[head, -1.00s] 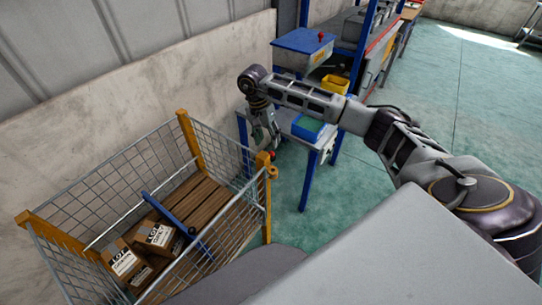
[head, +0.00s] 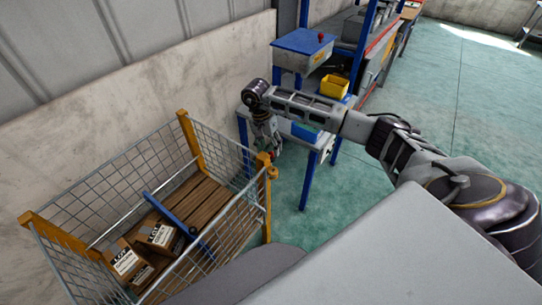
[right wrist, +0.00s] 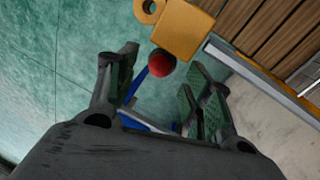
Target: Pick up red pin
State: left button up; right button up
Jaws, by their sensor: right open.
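The red pin shows as a round red knob (right wrist: 162,62) in the right wrist view, just beyond and between the fingertips, close to the yellow corner post. How it is held is hidden. In the head view a bit of red (head: 271,155) shows at the tip of my right gripper (head: 272,150), beside the cage's yellow post. My right gripper, also in the right wrist view (right wrist: 160,78), is open, with nothing between its fingers. My left gripper is not in view.
A wire-mesh cage (head: 78,205) with yellow posts (head: 265,172) holds cartons (head: 160,236) and a blue bar (head: 168,214). A blue-legged stand (head: 309,182) is beside my right gripper. A yellow bin (head: 334,86) stands behind.

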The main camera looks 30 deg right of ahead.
jog(key=shift+s+d+f, duration=0.1)
jog(key=shift+s+f, duration=0.05)
jog(key=shift+f, duration=0.9)
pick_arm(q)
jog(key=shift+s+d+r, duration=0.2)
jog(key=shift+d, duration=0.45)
pick_arm(e)
jog(key=c, duration=1.1)
jog(key=shift+r, duration=0.15)
jog(key=shift+r, duration=0.55)
notch_tip(320, 180, up, 8)
jog(key=shift+f+b, duration=0.25)
jog(key=shift+b, duration=0.3)
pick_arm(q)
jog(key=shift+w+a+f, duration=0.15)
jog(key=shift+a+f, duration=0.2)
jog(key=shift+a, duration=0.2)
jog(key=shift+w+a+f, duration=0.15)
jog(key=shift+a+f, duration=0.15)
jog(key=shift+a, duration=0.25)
pick_arm(e)
jog(key=shift+r, duration=0.55)
